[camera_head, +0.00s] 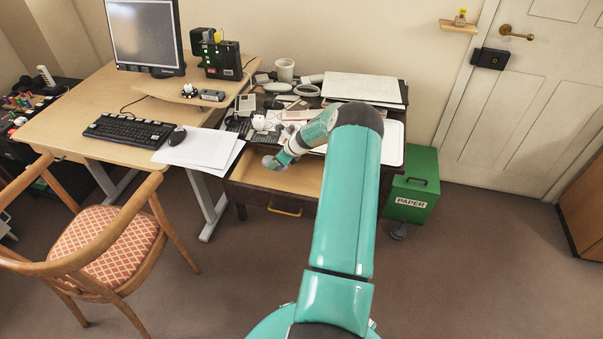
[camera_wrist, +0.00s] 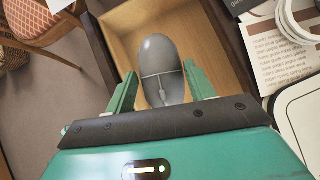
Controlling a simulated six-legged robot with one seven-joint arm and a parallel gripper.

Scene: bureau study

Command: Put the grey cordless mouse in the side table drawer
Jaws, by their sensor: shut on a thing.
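The grey mouse (camera_wrist: 160,62) is between the two fingers of my gripper (camera_wrist: 160,86) in the wrist view, and the fingers are shut on its sides. Below it is the open side table drawer (camera_wrist: 135,30), with a pale wooden floor that looks empty where it shows. In the head view my gripper (camera_head: 275,162) is over the left part of the pulled-out drawer (camera_head: 300,180), holding the mouse (camera_head: 270,162) above it. The drawer's yellow handle (camera_head: 285,210) is on its front. My arm hides the drawer's right part.
The cluttered side table top (camera_head: 395,130) is behind the drawer, with papers, a mug (camera_head: 285,69) and small devices. A chair (camera_head: 100,240) and a green paper bin (camera_head: 412,185) flank the drawer.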

